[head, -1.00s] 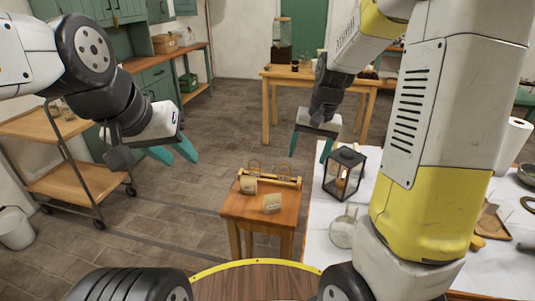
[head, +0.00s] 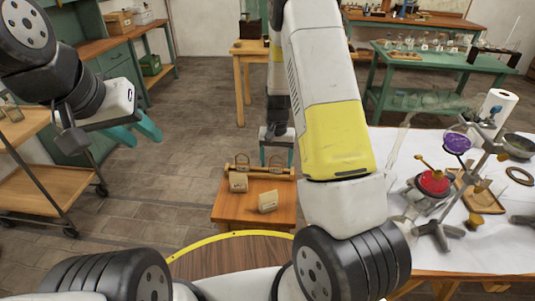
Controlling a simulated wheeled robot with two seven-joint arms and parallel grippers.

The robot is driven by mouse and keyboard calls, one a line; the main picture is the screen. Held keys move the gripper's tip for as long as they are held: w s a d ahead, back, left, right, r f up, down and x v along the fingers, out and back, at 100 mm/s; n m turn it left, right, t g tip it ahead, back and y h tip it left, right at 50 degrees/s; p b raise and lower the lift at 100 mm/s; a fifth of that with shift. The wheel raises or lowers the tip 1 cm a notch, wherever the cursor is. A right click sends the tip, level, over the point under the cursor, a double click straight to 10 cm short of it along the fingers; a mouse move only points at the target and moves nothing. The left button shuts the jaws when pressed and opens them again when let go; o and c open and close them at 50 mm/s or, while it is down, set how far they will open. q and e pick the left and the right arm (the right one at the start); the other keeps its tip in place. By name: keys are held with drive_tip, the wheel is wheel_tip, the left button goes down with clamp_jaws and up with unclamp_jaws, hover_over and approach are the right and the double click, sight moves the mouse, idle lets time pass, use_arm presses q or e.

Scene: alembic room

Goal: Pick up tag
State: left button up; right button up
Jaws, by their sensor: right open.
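A small cream tag-like card (head: 268,202) stands on the small wooden table (head: 232,214), near its middle. A second cream piece (head: 238,182) is at the left end of a wooden rack on the same table. I cannot tell from its face which one is the tag. My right gripper (head: 276,157) is open and empty, its teal fingers pointing down by the rack's far side; I cannot tell its exact height. My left gripper (head: 138,132) is open and empty, out over the floor at the left.
The wooden rack (head: 268,172) with ring loops lies along the small table's back. A shelf cart (head: 50,185) is at left. Open floor lies between.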

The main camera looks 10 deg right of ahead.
drive_tip(key=shift+f, duration=0.65)
drive_tip(key=c, duration=1.4)
drive_tip(key=shift+r, duration=0.1)
